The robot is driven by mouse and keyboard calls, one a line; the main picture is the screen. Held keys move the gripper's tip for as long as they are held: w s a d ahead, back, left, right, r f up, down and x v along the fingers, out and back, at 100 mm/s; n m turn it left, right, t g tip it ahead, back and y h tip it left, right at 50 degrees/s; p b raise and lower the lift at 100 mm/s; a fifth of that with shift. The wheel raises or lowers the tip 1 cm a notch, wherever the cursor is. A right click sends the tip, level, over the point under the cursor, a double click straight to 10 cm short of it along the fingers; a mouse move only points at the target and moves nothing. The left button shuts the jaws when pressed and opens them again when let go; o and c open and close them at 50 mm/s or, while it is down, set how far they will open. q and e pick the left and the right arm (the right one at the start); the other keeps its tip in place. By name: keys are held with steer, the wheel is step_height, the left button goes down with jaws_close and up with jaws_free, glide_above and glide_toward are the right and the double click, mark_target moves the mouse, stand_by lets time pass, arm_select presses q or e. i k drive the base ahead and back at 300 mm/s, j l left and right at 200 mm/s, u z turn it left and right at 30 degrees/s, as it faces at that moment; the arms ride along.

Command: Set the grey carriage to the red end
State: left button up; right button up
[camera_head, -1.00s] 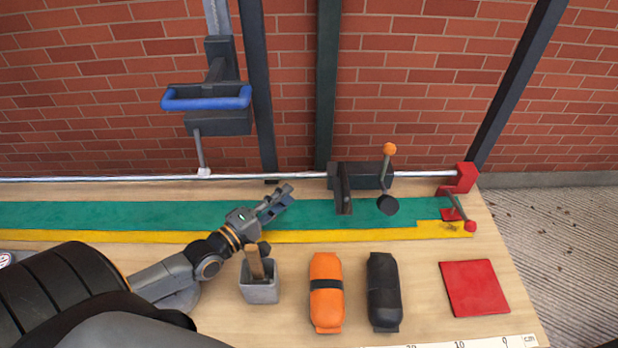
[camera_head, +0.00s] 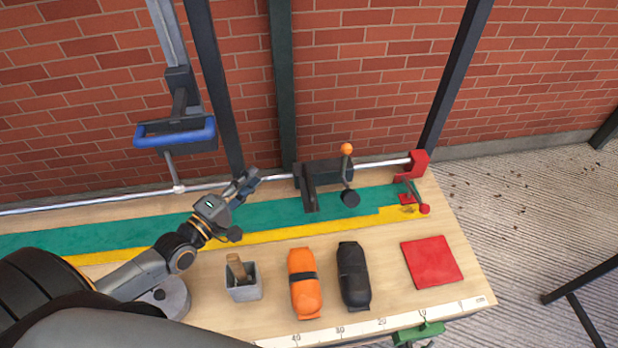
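The dark grey carriage (camera_head: 310,185) sits on the silver rail (camera_head: 100,203) along the back of the bench. It has a lever with an orange knob (camera_head: 347,149) and a black round knob (camera_head: 350,198). The red end (camera_head: 418,164) is the red block at the rail's right end, with a gap of bare rail between it and the carriage. My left gripper (camera_head: 252,181) is left of the carriage, over the green strip, apart from it and empty. Its two fingertips look parted. My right gripper is out of view.
A blue-handled device (camera_head: 176,134) stands over the rail at left. A red lever (camera_head: 424,208) is by the red end. In front lie a grey pot (camera_head: 244,291), an orange bag (camera_head: 304,297), a black bag (camera_head: 353,290) and a red square (camera_head: 445,262). A green clamp (camera_head: 420,333) grips the front edge.

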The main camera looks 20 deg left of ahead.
mark_target(308, 175)
steer(key=k, duration=1.5)
